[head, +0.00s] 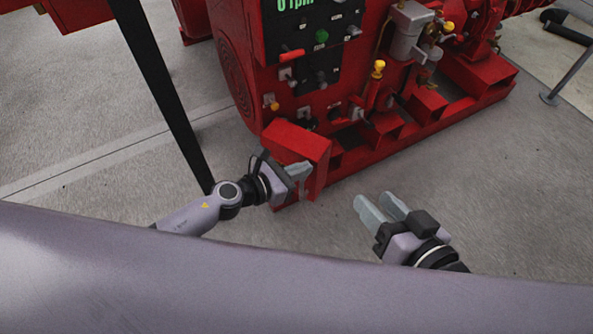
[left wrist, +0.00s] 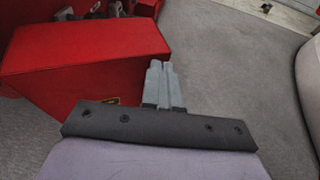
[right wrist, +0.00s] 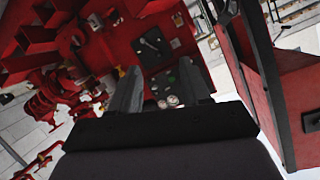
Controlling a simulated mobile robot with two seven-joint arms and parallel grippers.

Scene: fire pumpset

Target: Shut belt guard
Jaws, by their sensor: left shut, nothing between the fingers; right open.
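A red box-shaped cover (head: 302,145), which looks like the belt guard, juts out low at the near end of the red pumpset. It also fills the left of the left wrist view (left wrist: 90,62). Whether it is fully closed cannot be told. My left gripper (head: 304,172) is shut and empty, in front of the cover in the head view. In the left wrist view its fingers (left wrist: 163,72) are beside the cover's right edge; contact is unclear. My right gripper (head: 374,200) is open and empty, right of the cover above the floor; its spread fingers show in the right wrist view (right wrist: 165,92).
The pumpset's control panel (head: 310,80) carries knobs, levers and a green display above the cover. A red base rail (head: 440,125) runs back to the right.

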